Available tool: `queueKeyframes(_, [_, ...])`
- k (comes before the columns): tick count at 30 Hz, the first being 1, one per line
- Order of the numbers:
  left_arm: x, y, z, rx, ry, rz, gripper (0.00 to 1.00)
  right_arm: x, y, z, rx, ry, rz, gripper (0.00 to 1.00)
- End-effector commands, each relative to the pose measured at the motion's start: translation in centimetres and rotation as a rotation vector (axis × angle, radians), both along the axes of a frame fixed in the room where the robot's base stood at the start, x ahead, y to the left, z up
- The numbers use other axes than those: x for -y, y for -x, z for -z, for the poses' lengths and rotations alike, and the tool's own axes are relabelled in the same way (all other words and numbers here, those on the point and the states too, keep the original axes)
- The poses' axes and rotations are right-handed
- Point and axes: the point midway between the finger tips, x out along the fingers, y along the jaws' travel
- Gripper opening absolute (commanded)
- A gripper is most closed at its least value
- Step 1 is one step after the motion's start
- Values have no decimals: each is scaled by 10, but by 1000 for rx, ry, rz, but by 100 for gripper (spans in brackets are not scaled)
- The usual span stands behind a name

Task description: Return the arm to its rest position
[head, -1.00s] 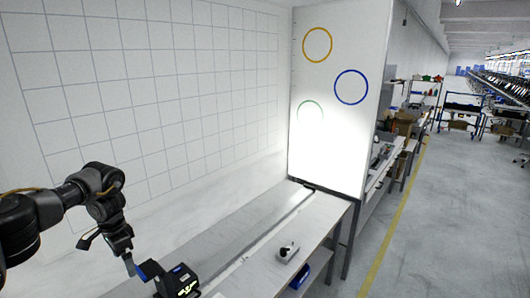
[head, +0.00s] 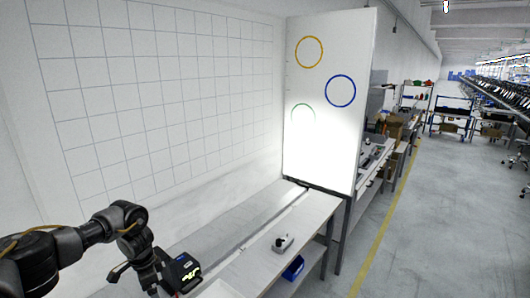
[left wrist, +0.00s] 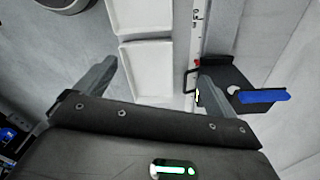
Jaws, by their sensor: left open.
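My left arm comes in from the left in the head view. My right gripper is not in view.
A bench (head: 235,260) runs along the gridded wall, with a small white and black item (head: 283,243) on it. White trays (left wrist: 148,72) lie below the gripper. A brightly lit panel (head: 330,120) with coloured rings stands at the far end.

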Motion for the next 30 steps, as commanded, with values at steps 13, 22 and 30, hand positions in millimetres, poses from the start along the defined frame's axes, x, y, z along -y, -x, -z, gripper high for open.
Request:
queueKeyframes(13, [245,93,123,245,314,390,95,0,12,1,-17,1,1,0])
queueKeyframes(22, [335,172,89,513,505,125,95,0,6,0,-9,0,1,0])
queueKeyframes(30, [238,241,72,489,378,-362,95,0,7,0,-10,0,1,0])
